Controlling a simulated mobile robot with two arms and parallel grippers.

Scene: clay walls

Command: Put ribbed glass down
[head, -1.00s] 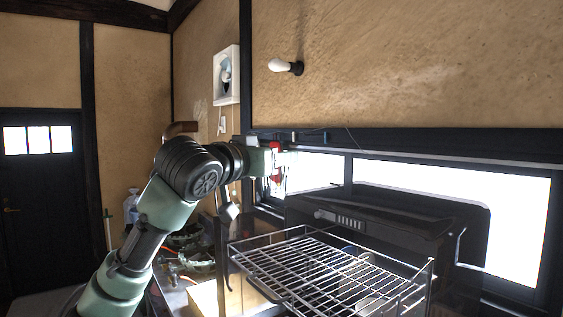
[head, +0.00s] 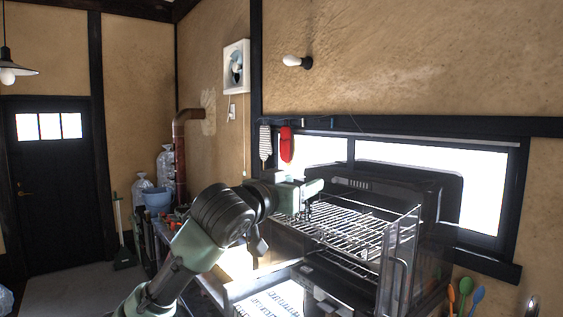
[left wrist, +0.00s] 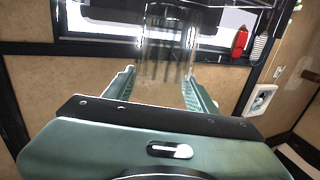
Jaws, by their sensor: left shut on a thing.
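The ribbed glass (left wrist: 165,58) is clear, with vertical ribs, and stands out between the two green fingers of my left gripper (left wrist: 160,85) in the left wrist view. My left gripper is shut on it. In the head view my left gripper (head: 310,190) is at the left end of the wire rack (head: 350,228), in front of the window. The glass cannot be made out clearly there. From these frames I cannot tell whether the glass touches anything beneath it. My right gripper is in neither current view.
A black oven-like appliance (head: 400,185) stands behind the rack. A red mitt (head: 286,145) and a striped mitt (head: 265,143) hang on the wall. Colored utensils (head: 465,290) stand at the lower right. Open floor (head: 75,285) lies at the left.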

